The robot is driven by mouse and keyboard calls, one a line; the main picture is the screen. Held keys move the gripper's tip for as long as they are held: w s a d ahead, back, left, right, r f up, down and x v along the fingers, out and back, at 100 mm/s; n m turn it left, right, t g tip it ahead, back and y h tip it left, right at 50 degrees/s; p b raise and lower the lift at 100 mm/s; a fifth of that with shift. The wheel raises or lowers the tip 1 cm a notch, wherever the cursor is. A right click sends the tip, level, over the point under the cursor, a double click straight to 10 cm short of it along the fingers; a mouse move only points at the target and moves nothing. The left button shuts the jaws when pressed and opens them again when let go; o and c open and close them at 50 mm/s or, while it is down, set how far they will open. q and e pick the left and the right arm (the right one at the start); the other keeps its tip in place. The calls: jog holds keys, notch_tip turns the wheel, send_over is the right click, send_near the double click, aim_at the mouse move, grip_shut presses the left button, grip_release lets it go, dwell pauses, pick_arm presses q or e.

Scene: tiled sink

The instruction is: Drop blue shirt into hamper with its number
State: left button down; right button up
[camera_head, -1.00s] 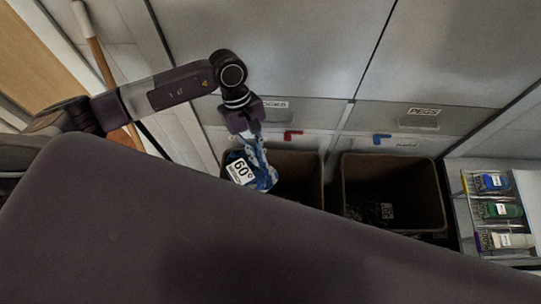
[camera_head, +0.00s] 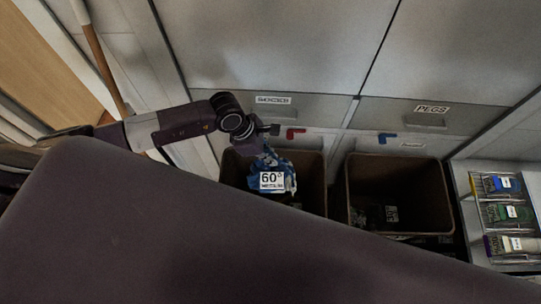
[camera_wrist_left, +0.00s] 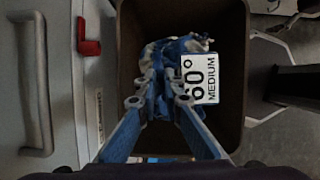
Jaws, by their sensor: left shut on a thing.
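The blue shirt (camera_head: 268,166) is a crumpled blue and white cloth with a white label (camera_head: 272,181) reading "60°" and "MEDIUM". My left gripper (camera_head: 262,145) is shut on it, and the shirt hangs at the left brown hamper (camera_head: 312,178). In the left wrist view, the shirt (camera_wrist_left: 180,62) is between the fingertips of my left gripper (camera_wrist_left: 158,80), with the hamper (camera_wrist_left: 232,75) opening around and below it. A second brown hamper (camera_head: 442,190) stands to the right, with dark cloth and a tag inside. The left hamper's number is not visible. My right gripper is out of view.
Grey drawers labelled "SOCKS" (camera_head: 273,100) and "PEGS" (camera_head: 432,109) are behind the hampers. A red hook (camera_head: 292,133) and a blue hook (camera_head: 386,137) are on the panel. A rack of tubes (camera_head: 507,213) stands at right. My dark body covers the lower foreground.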

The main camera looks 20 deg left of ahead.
pick_arm(q)
notch_tip(320, 180, down, 5)
jog(key=b, duration=0.3)
jog(key=shift+f+b, duration=0.2)
jog(key=shift+b, duration=0.1)
jog(key=c, duration=2)
grip_release()
jog(key=v, duration=1.2)
jog(key=shift+r, duration=0.1)
jog(key=shift+s, duration=0.1)
